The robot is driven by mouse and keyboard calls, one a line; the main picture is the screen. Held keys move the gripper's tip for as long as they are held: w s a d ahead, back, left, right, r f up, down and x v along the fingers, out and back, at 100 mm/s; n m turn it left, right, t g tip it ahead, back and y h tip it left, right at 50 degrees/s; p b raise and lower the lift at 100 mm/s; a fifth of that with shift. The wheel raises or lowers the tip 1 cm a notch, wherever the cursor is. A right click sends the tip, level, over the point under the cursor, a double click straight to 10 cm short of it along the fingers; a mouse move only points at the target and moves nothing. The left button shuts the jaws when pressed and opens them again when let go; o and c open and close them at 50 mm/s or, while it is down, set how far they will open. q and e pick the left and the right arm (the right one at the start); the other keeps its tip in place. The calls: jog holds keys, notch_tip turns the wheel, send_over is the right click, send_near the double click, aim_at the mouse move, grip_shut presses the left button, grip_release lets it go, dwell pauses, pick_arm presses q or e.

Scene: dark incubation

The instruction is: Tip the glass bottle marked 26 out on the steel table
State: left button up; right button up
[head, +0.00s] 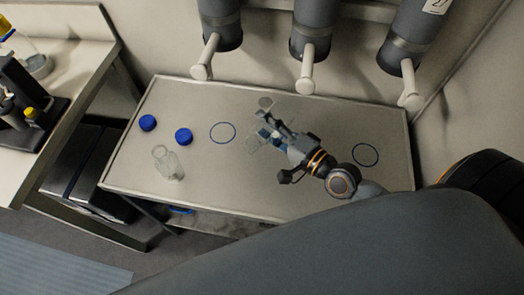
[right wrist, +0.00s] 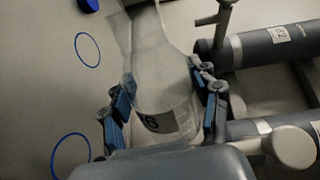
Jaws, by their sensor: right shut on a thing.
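My right gripper (head: 268,138) is above the middle of the steel table (head: 235,185), shut on a clear glass bottle. In the right wrist view, the fingers (right wrist: 165,100) press on both sides of the glass bottle (right wrist: 158,62). Its dark-printed label (right wrist: 158,122) is partly hidden; a 6 shows and the digit before it is unclear. The bottle looks tilted, its neck away from the wrist; in the head view it is faint against the table. No contents can be made out. A second clear bottle (head: 167,163) stands near the table's front left. My left gripper is out of view.
Two blue caps (head: 148,123) (head: 184,136) lie at the table's left. Blue rings mark the table left (head: 222,132) and right (head: 366,154) of my gripper. Grey cylinders with pale handles (head: 306,75) overhang the back edge. A side bench (head: 70,62) stands left.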

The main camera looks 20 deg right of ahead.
notch_tip(320, 180, down, 2)
jog(key=m+b, duration=0.2)
jog(key=b, duration=0.1)
jog(key=shift+f, duration=0.1)
jog(key=shift+f+m+y+b, duration=0.15)
jog(key=shift+m+y+b, duration=0.15)
jog(key=shift+m, duration=0.5)
jog(key=m+b, duration=0.1)
jog(key=f+m+b, duration=0.2)
jog(key=shift+s+a+f+m, duration=0.1)
jog(key=shift+a+f+m, duration=0.15)
jog(key=shift+m, duration=0.15)
